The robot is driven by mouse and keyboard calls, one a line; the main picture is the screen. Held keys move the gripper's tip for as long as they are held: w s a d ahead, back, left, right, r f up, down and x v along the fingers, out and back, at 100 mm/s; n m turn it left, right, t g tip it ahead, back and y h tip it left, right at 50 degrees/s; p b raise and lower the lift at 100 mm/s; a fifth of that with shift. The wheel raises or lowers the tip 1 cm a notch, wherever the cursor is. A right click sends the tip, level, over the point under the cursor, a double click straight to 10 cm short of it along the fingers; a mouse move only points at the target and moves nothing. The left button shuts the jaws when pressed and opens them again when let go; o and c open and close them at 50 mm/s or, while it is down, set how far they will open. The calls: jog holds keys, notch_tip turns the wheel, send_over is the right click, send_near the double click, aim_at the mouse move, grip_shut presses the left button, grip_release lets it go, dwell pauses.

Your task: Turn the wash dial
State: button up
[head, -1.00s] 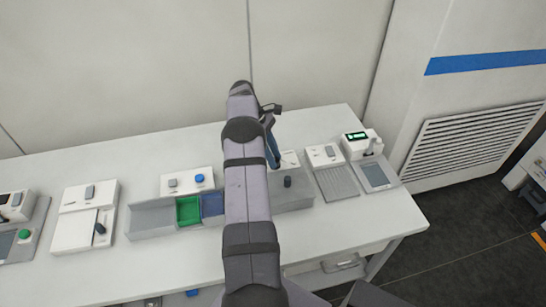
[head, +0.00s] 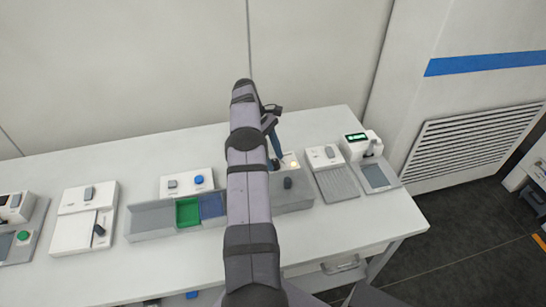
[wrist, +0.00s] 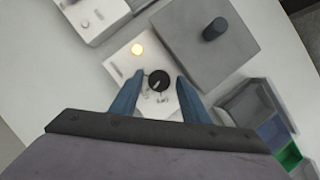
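The wash dial (wrist: 158,80) is a round black knob on a white panel (wrist: 122,63). In the wrist view it lies between my gripper's fingertips (wrist: 160,74), with a gap visible on each side. My gripper is open, and its blue fingers also show in the head view (head: 274,162), pointing down at the panel. A small round lamp (wrist: 137,49) on the panel glows warm yellow; it also shows in the head view (head: 294,164). In the head view my arm and fingers hide the dial.
A grey box with a dark knob (head: 288,183) adjoins the panel. Green (head: 188,211) and blue (head: 212,205) bins stand to the left. A white device with a ribbed tray (head: 337,183) and one with a green display (head: 356,136) stand right. The table front is mostly clear.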

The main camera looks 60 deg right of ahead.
dwell(0.3)
notch_tip(320, 180, up, 10)
dwell(0.6)
jog(key=w+a+r, duration=0.1)
jog(key=a+r, duration=0.3)
jog(key=r, duration=0.5)
jog(key=n+t+h, duration=0.2)
jog(key=n+h, duration=0.2)
jog(key=n, duration=0.7)
send_near(272, 160)
jog(key=shift+s+d+f, duration=0.3)
jog(key=shift+s+f, duration=0.05)
jog(key=shift+s, duration=0.15)
